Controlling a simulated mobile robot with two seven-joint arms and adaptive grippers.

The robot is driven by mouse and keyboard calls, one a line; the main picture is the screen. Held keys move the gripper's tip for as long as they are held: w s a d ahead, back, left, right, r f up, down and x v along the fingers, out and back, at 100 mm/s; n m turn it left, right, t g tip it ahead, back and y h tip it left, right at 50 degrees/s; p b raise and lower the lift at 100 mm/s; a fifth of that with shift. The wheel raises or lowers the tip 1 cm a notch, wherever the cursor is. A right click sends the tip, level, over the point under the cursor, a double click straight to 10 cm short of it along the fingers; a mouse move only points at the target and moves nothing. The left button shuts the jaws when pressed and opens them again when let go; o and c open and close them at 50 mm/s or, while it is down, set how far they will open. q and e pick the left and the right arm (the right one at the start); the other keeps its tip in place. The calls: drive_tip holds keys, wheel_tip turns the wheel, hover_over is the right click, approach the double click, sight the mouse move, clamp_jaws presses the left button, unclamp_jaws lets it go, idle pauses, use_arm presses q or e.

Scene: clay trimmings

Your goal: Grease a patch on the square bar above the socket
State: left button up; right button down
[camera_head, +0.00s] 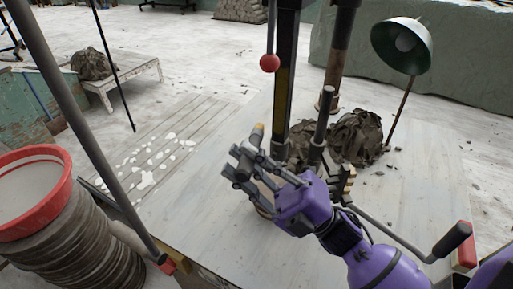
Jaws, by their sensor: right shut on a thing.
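My right gripper (243,168), with a purple body and grey fingers, comes in from the lower right over the table. It is shut on a stick-like thing (258,133), whose grey upper part with a yellowish tip shows above the fingers. Its middle is hidden by the fingers. A dark upright square bar (284,75) with yellowish marking on its side rises just behind the gripper, and its lower end is partly hidden. I cannot clearly make out the socket. A grease patch on the bar cannot be told. My left gripper is not in view.
Dark clay trimmings (356,137) lie behind on the pale table (190,215). A green lamp (402,45) stands at the right. A crank handle (452,240) juts out at lower right. A red-rimmed container (62,180) and a long slanted rod (85,130) are at left.

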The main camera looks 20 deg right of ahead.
drive_tip(key=shift+s+a, duration=0.4)
drive_tip(key=shift+a, duration=0.05)
drive_tip(key=shift+s, duration=0.1)
drive_tip(key=shift+s+a, duration=1)
drive_tip(key=shift+a, duration=0.05)
